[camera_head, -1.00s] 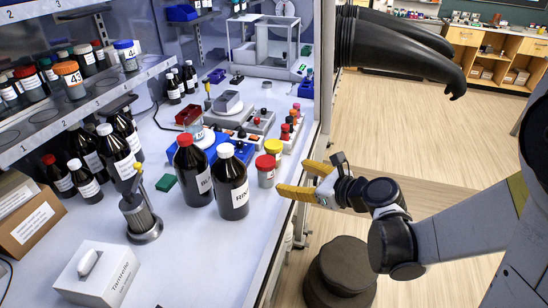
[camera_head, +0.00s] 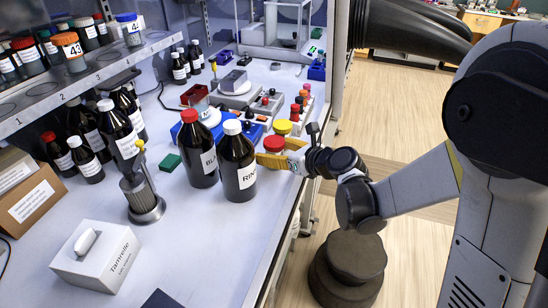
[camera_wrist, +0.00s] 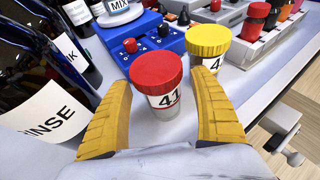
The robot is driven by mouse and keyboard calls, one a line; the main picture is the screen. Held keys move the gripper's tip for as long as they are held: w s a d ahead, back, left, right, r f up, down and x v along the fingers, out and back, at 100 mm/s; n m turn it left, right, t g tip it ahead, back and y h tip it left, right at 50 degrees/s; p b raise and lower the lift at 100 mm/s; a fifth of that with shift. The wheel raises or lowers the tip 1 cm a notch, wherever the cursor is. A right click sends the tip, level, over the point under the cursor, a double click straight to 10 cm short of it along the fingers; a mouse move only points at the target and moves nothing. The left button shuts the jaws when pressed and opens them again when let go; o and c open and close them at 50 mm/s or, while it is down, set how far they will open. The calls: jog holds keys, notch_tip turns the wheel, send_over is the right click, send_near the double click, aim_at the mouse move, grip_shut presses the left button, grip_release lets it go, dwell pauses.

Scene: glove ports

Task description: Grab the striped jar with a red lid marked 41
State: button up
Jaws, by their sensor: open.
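The jar with a red lid (camera_wrist: 158,70) stands upright on the white bench and its label reads 41 in the wrist view. In the head view its red lid (camera_head: 274,143) shows, with its body partly behind my yellow finger. Stripes on it are not clear to me. My gripper (camera_wrist: 160,105) is open, with one yellow finger on each side of the jar. A gap shows between the jar and the right finger; contact at the left cannot be told. A yellow-lidded jar (camera_wrist: 207,42) stands just behind it, its label starting with 4.
Two dark bottles, one red-capped (camera_head: 197,150) and one white-capped (camera_head: 238,163), stand close left of my gripper. A blue stirrer unit (camera_wrist: 140,42) is behind the jar. The bench's right edge (camera_head: 285,215) is near.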

jog(key=shift+w+a, duration=0.15)
jog(key=shift+a, duration=0.05)
jog(key=shift+d, duration=0.1)
jog(key=shift+c, duration=0.9)
jog(key=c, duration=1.1)
jog(key=shift+c, duration=0.2)
